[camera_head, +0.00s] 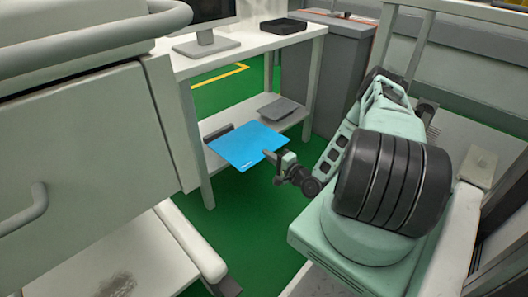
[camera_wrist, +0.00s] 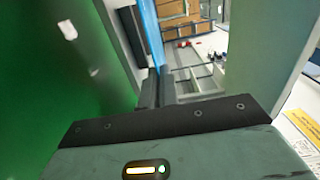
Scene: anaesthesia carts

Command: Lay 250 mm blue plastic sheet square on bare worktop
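The blue plastic sheet (camera_head: 243,147) is a flat blue square with a small white mark near its lower edge. My gripper (camera_head: 272,156) is at the sheet's right corner, with its fingers shut on it. In the wrist view, the sheet (camera_wrist: 152,35) shows edge-on as a narrow blue strip rising from between my gripper's dark fingers (camera_wrist: 157,90). In the head view, the sheet overlaps the lower shelf (camera_head: 294,117) of a white desk; I cannot tell whether it touches it. The desk's upper worktop (camera_head: 254,42) is above and behind the sheet.
A grey flat item (camera_head: 279,109) lies on the lower shelf. A pale cart (camera_head: 85,150) fills the left. Green floor (camera_head: 235,225) is open below the sheet.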

